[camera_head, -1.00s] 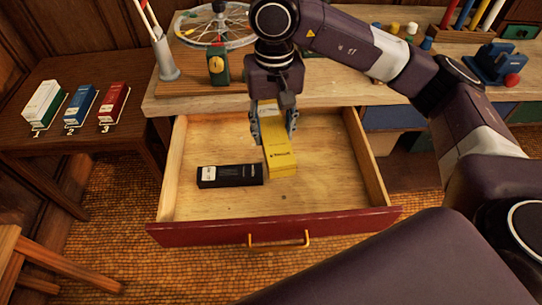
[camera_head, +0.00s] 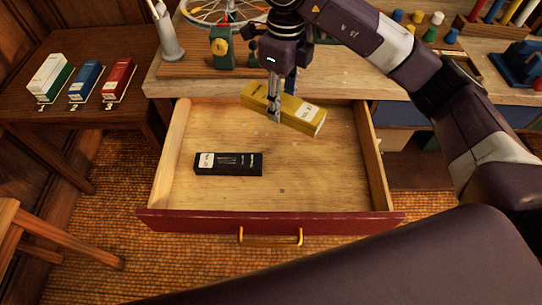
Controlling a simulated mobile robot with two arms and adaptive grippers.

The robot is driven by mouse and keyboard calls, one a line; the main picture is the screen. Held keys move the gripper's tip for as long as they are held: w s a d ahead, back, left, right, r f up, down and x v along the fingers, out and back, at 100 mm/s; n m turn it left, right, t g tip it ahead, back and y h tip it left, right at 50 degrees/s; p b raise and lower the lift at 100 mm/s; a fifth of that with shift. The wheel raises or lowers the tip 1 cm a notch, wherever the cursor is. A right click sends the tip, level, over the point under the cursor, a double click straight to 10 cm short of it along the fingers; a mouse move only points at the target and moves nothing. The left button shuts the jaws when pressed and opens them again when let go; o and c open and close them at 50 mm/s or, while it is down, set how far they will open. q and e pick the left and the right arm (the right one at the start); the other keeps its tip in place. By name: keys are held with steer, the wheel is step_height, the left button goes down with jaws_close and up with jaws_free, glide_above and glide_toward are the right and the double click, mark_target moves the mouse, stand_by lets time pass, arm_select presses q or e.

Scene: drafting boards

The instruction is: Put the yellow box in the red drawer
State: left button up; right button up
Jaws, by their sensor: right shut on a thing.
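The yellow box (camera_head: 300,112) is gripped by my right gripper (camera_head: 275,112) above the back part of the open red drawer (camera_head: 180,222). One finger covers part of the box's front side. The box lies roughly level, its long side running left to right with the right end nearer. Whether it touches the drawer floor cannot be told for sure; it looks raised. The drawer has a red front, an orange handle (camera_head: 270,238) and a bare wooden inside. My left gripper is not in view.
A black box (camera_head: 228,164) lies in the drawer's left half. White-green (camera_head: 48,78), blue (camera_head: 87,80) and red (camera_head: 119,80) boxes stand on a side table at the left. The desktop (camera_head: 350,75) holds a wheel and pegs. The drawer's right half is clear.

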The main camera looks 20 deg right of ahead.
steer(key=shift+w+a+m, duration=0.1)
steer(key=shift+a+m, duration=0.05)
steer(key=shift+m, duration=0.55)
steer(key=shift+w+f+m, duration=0.1)
steer(key=shift+m, duration=0.3)
steer(key=shift+f+m, duration=0.15)
steer(key=shift+m, duration=0.15)
steer(key=p, duration=0.2)
glide_above(278, 159)
step_height(278, 159, down, 15)
steer(key=shift+a+f, duration=0.1)
steer(key=shift+f, duration=2.3)
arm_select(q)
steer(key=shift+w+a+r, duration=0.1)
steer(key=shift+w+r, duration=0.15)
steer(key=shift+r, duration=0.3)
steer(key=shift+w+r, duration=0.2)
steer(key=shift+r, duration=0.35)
